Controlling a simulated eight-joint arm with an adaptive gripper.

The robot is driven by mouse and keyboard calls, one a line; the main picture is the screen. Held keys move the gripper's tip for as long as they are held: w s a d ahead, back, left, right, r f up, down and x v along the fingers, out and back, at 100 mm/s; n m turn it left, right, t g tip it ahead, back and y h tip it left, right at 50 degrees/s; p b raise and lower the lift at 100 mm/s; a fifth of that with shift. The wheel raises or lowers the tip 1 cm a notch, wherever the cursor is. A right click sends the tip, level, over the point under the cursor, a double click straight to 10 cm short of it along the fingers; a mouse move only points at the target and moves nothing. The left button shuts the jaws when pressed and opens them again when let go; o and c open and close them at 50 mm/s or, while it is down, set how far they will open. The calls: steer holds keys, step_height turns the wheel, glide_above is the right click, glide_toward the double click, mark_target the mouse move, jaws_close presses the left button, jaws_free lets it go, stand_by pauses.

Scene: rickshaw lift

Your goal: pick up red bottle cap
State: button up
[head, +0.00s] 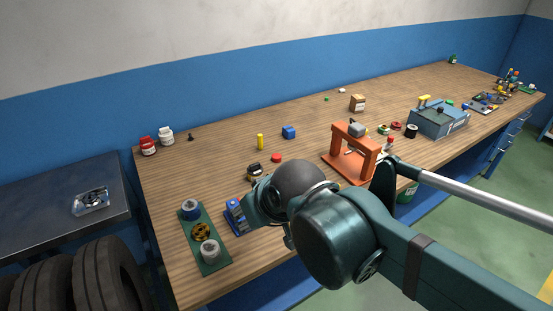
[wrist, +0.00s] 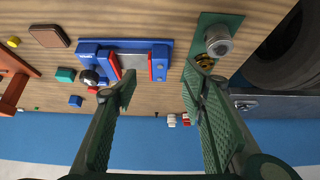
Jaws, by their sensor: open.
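The red bottle cap (head: 276,158) lies flat on the wooden workbench (head: 220,165), just beyond a dark and tan object (head: 255,172). In the wrist view, a small red patch (wrist: 92,90) beside the left finger looks like the cap, partly covered. My gripper (wrist: 160,72) is open, its two green fingers apart with nothing between them. It is above the near left part of the bench, by the blue vise (wrist: 125,46), and apart from the cap. In the head view my arm hides most of the gripper.
A green tray (head: 217,256) with round parts lies left of the vise. A blue cube (head: 289,132) and a yellow cylinder (head: 260,142) stand beyond the cap. An orange press (head: 352,165) stands to its right. Red (head: 148,146) and white (head: 166,136) jars stand far left.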

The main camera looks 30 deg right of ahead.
steer(key=w+d+r+n+g+p, duration=0.2)
steer(key=w+d+r+n+p, duration=0.3)
steer(key=w, duration=0.5)
steer(key=n+g+h+p, duration=0.1)
steer(key=n+g+p, duration=0.4)
steer(key=n+p, duration=0.7)
glide_above(274, 156)
steer(key=shift+m, duration=0.6)
steer(key=shift+f+p, duration=0.3)
steer(key=shift+f, duration=4.7)
steer(key=shift+d+f, duration=0.1)
steer(key=shift+f, duration=1.15)
steer(key=shift+f, duration=0.15)
